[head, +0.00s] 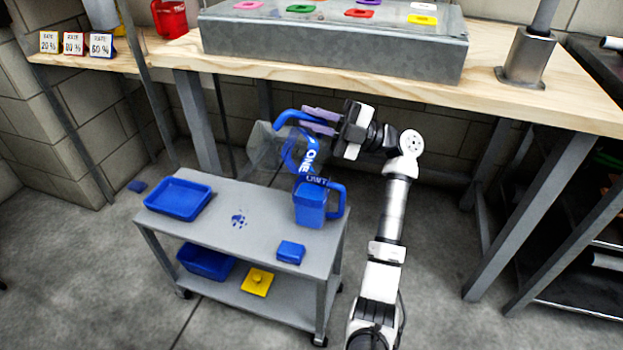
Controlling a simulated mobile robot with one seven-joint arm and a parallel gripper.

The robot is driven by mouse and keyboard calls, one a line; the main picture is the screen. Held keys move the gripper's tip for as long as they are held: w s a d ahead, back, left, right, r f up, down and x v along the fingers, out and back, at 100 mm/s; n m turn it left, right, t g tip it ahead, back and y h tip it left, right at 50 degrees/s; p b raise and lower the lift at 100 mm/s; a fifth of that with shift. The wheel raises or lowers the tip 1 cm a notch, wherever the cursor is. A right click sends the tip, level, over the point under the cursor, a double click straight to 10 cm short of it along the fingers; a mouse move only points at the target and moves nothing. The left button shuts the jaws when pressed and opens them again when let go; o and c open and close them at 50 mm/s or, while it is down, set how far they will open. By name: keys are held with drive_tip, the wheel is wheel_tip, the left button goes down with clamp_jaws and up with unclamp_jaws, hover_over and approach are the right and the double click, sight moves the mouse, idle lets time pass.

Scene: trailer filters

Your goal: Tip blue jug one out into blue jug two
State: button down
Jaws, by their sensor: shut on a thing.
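Blue jug one (296,152) is marked "ONE" and has a blue handle and band and a see-through body. It is tipped over on its side in the air, above the cart's back edge. My gripper (312,120) is shut on its handle. Blue jug two (310,206) stands upright on the cart top, just below and right of jug one, with its handle to the right. Its lower body looks blue. Jug one's clear body (264,148) points left and shows no blue content. I cannot see a stream between the jugs.
The grey cart (215,240) carries a blue tray (179,197), small blue bits or drops (239,219) and a blue block (291,252). A blue bin (206,263) and a yellow plate (257,281) are on its lower shelf. The wooden bench (490,92) stands behind.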

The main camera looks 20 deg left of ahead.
sight(328, 121)
drive_tip(key=shift+w+d+f+m+y+b, duration=0.25)
drive_tip(key=shift+w+d+m+y+b, duration=0.4)
drive_tip(key=shift+b, duration=0.45)
drive_tip(key=shift+w+d+f+m+y+b, duration=0.2)
drive_tip(key=shift+w+d+m+y+b, duration=0.3)
drive_tip(key=shift+y+b, duration=0.45)
idle(0.9)
